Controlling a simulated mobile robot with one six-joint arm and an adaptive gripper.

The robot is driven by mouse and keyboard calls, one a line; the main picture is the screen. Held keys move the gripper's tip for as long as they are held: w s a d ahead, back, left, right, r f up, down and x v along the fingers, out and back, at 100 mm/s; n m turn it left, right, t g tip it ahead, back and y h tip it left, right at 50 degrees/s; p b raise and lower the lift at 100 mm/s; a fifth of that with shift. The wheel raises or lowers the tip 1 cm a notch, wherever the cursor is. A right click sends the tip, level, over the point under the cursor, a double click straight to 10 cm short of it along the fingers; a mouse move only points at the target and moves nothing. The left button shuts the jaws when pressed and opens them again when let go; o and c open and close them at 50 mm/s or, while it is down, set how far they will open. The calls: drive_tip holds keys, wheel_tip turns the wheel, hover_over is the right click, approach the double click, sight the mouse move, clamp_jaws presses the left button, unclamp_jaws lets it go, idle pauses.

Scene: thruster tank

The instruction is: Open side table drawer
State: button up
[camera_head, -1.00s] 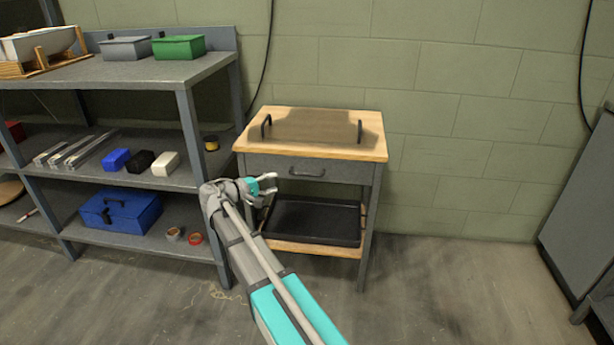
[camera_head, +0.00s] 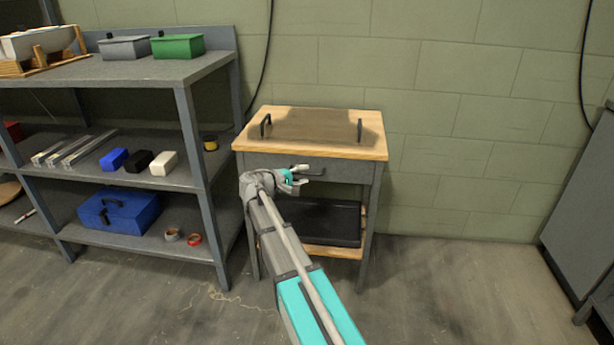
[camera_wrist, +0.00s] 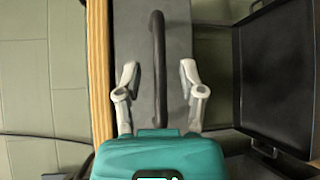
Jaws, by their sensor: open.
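The side table (camera_head: 348,149) has a light wooden top and a grey drawer (camera_head: 345,168) under it, which looks shut. The drawer's dark bar handle (camera_wrist: 158,50) shows in the wrist view, running up and down the picture. In the head view my gripper hides most of the handle. My gripper (camera_head: 304,174) is at the drawer front. In the wrist view my gripper (camera_wrist: 158,74) is open, with one finger on each side of the handle's line. The near end of the handle lies between the fingers. I cannot tell whether either finger touches it.
A black tray (camera_head: 325,224) sits on the table's lower shelf; it also shows in the wrist view (camera_wrist: 280,75). A grey shelving unit (camera_head: 190,125) with boxes and tools stands close on the left. The floor to the right is clear up to a grey cabinet (camera_head: 590,210).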

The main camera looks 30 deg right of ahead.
drive_tip(key=shift+x, duration=0.9)
drive_tip(key=shift+a, duration=0.1)
drive_tip(key=shift+c, duration=0.2)
clamp_jaws()
